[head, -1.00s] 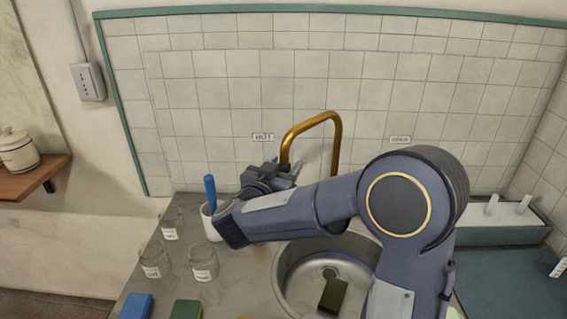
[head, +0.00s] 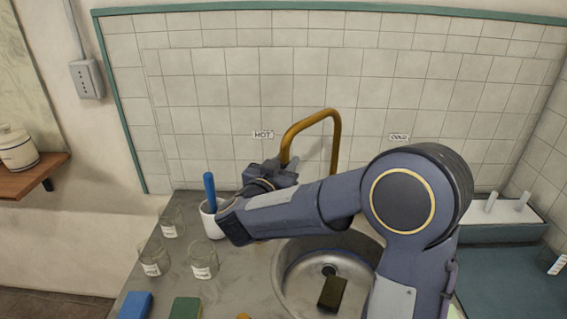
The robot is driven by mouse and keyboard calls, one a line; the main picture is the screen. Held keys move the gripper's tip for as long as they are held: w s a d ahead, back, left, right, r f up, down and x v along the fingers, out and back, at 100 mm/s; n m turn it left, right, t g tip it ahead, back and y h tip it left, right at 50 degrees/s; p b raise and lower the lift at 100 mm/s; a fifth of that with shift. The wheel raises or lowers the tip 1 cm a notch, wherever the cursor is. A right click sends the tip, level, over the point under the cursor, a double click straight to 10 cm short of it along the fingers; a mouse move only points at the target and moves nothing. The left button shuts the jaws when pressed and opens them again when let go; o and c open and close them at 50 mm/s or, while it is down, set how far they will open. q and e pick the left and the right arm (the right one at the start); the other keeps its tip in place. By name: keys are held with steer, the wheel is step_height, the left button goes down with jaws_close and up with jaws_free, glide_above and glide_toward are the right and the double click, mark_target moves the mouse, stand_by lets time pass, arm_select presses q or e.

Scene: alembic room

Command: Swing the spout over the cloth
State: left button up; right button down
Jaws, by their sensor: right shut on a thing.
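The brass spout (head: 309,119) arches up behind the sink, and its free end comes down on the left. My right gripper (head: 287,169) is shut on the spout's lower left end; the hand partly hides the contact. My right arm reaches across the sink from the right and covers the spout's base. I cannot pick out a cloth for certain; a small pale yellow-green patch (head: 454,313) shows beside my arm at the bottom edge. My left gripper is not in view.
The steel sink (head: 290,293) holds a dark green block (head: 332,293). Left of it stand a white cup (head: 210,222) with a blue handle and several glass jars (head: 203,262). Blue (head: 136,305) and green (head: 185,308) blocks lie in front. A tiled wall (head: 230,90) closes the back.

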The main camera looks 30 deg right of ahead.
steer(key=s+d+n+t+y+b, duration=0.3)
steer(key=s+d+n+t+y, duration=0.2)
steer(key=s+d, duration=0.5)
steer(key=s+y, duration=0.1)
steer(key=s, duration=0.1)
steer(key=shift+s+r, duration=0.15)
steer(key=shift+s, duration=0.2)
steer(key=shift+d, duration=0.15)
steer(key=c, duration=1.4)
jaws_free()
steer(key=shift+o, duration=1.3)
steer(key=shift+d, duration=0.1)
steer(key=shift+y, duration=0.3)
